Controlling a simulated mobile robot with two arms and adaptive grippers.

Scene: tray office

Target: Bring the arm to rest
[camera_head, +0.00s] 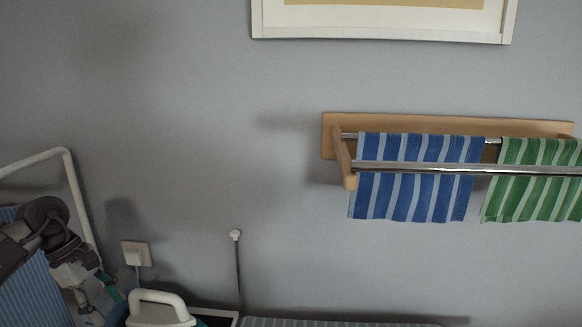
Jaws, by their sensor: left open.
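My left arm comes in at the lower left edge, in front of a blue striped surface. Its gripper (100,299) points down and to the right, near the bottom of the picture, and is open. I see nothing held in it, though its fingertips are small and dark. It appears just left of a white handled object (158,304); I cannot tell how far apart they are in depth. My right gripper is out of view.
A wooden wall rack (440,125) carries a blue striped towel (415,190) and a green striped towel (535,190). A white tubular frame (76,190) stands at the left. A wall socket (137,254) and a thin upright rod (238,270) are nearby. The middle wall is bare.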

